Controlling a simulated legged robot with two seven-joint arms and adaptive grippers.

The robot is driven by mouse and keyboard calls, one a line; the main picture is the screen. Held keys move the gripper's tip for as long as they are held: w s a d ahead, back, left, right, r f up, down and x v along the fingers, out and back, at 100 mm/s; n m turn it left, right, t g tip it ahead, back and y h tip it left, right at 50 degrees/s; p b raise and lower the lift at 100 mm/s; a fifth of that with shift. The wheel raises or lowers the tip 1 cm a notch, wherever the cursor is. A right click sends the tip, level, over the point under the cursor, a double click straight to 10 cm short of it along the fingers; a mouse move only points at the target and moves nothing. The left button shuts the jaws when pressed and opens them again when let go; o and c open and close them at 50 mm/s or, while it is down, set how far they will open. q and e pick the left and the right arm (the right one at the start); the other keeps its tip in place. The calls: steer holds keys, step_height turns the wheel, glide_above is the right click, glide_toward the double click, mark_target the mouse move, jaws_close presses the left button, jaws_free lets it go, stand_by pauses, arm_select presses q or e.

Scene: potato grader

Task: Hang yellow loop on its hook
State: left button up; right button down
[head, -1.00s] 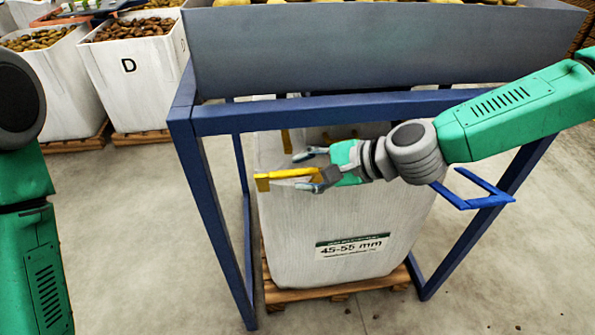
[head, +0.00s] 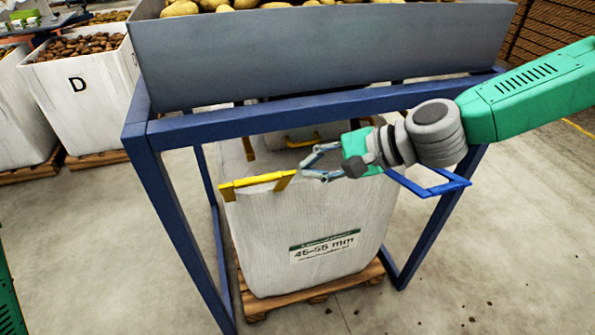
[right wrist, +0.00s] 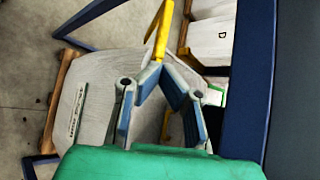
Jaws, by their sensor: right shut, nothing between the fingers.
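A yellow loop (head: 255,184) lies along the front top edge of the white bag (head: 320,215) labelled 45-55 mm. It also shows in the right wrist view (right wrist: 161,35), just beyond my fingertips. My right gripper (head: 303,169) is shut and empty at the right end of this loop; I cannot tell whether it touches. In the right wrist view its fingertips (right wrist: 157,70) meet. Two more yellow loops are on the bag, one at the back (head: 303,140) and one at the left (head: 248,148). I cannot make out the loop's hook for certain. My left gripper is out of view.
A blue frame (head: 165,195) stands around the bag under a grey potato hopper (head: 320,55). A blue bracket (head: 440,188) sticks out at the right, below my right arm. The bag stands on a wooden pallet (head: 315,288).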

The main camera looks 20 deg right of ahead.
steer(key=w+d+f+n+t+h+b, duration=0.1)
steer(key=w+d+f+n+t+b, duration=0.15)
steer(key=f+n+b, duration=0.45)
steer(key=m+t+y+b, duration=0.6)
steer(key=m+y+b, duration=0.4)
steer(key=m, duration=2.2)
glide_toward(247, 186)
steer(key=shift+g+h, duration=0.25)
steer(key=shift+h, duration=0.35)
steer(key=b+x, duration=0.1)
steer(key=x, duration=0.1)
steer(key=b+x, duration=0.1)
steer(key=x, duration=0.2)
steer(key=shift+s+d+r, duration=0.1)
steer(key=shift+r, duration=0.35)
steer(key=shift+w+r, duration=0.35)
steer(key=shift+w, duration=0.15)
